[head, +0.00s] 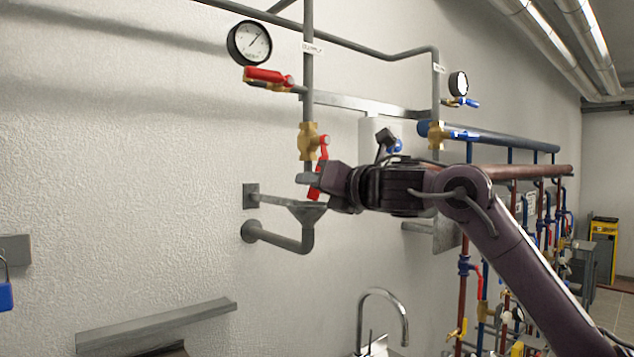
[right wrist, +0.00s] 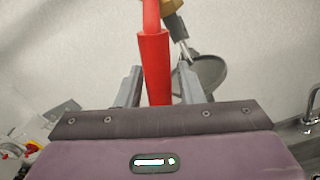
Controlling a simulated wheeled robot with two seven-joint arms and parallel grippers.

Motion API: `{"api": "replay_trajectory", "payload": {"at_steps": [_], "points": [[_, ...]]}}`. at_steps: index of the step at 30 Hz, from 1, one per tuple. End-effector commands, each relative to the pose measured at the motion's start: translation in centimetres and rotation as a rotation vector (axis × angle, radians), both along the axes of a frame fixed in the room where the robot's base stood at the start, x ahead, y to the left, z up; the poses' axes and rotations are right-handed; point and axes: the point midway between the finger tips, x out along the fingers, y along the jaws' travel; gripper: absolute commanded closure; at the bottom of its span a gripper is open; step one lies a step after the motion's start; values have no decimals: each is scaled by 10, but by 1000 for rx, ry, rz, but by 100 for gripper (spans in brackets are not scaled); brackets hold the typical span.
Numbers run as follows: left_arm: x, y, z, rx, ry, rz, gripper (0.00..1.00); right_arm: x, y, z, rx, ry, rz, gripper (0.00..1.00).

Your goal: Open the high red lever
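A red lever (head: 321,160) hangs down from a brass valve (head: 308,141) on the vertical grey pipe. My right gripper (head: 311,186) is at the lower part of this lever. In the right wrist view, the red lever (right wrist: 154,65) runs between the two fingers of the right gripper (right wrist: 159,85). The fingers are apart, with a gap visible on the right side of the lever; contact on the left side is unclear. Another red lever (head: 268,76) lies nearly level higher up, below a round gauge (head: 249,43). My left gripper is out of view.
Grey pipe brackets (head: 282,204) and a bent pipe stand just below the lever. A blue-handled valve (head: 462,134) and more pipes are to the right. A tap (head: 385,294) stands below, and a grey ledge (head: 155,325) is at lower left.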

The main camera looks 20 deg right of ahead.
Motion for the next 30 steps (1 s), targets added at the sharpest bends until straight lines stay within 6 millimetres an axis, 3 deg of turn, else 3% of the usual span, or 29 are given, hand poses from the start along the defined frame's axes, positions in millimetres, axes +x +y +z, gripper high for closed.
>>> {"api": "replay_trajectory", "payload": {"at_steps": [2,12,24,30], "points": [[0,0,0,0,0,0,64,-1,0,2,2,-3,-1,55],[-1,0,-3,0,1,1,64,-5,-2,3,5,-9,-1,55],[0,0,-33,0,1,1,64,-63,-24,1,4,-9,-1,55],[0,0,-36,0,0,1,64,-74,-28,2,4,-5,0,55]]}}
